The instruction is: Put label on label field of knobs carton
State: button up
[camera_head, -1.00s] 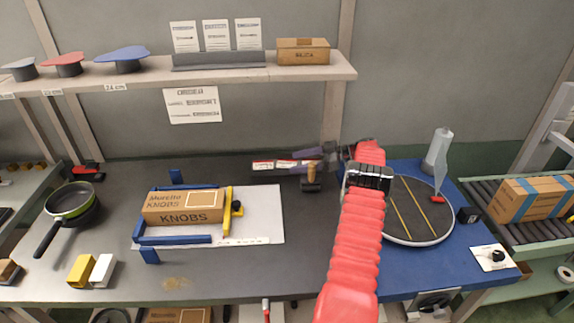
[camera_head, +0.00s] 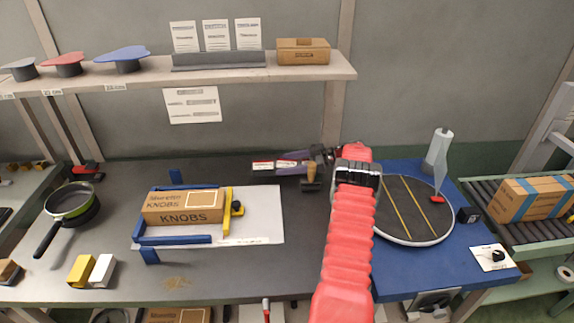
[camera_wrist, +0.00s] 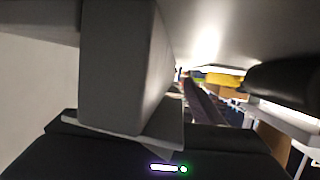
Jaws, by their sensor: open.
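The knobs carton (camera_head: 182,207) lies on a white board inside a blue corner frame with a yellow clamp at its right. Its top bears an outlined label field (camera_head: 203,199) with no label visible on it. Small red-and-white labels (camera_head: 263,166) lie on a dark holder at the back of the bench. My gripper (camera_head: 296,156) points left from the end of my red-sleeved arm, close to the right end of that holder. It is open; nothing is visibly held. In the wrist view a large grey block and dark shapes fill most of the picture; I cannot tell whether the gripper touches the holder.
A wooden-handled tool (camera_head: 311,176) stands just below the gripper. A shelf (camera_head: 180,75) runs above, with a small carton (camera_head: 303,51). A round turntable (camera_head: 408,212) lies right of my arm. A pan (camera_head: 72,204) is at far left.

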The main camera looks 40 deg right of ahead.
aim_at(287, 165)
jog(key=shift+c, duration=0.7)
jog(key=c, duration=1.1)
jog(key=shift+s+a+r, duration=0.1)
jog(key=shift+s+r, duration=0.05)
jog(key=shift+r, duration=0.5)
notch_tip(287, 165, up, 10)
jog(key=r, duration=0.1)
jog(key=s+a, duration=0.4)
jog(key=s, duration=0.1)
jog(key=s+a, duration=0.4)
jog(key=s, duration=0.1)
jog(key=s+a+f, duration=0.1)
jog(key=s+a, duration=0.3)
jog(key=s, duration=0.1)
jog(key=shift+a, duration=0.35)
jog(key=shift+r, duration=0.1)
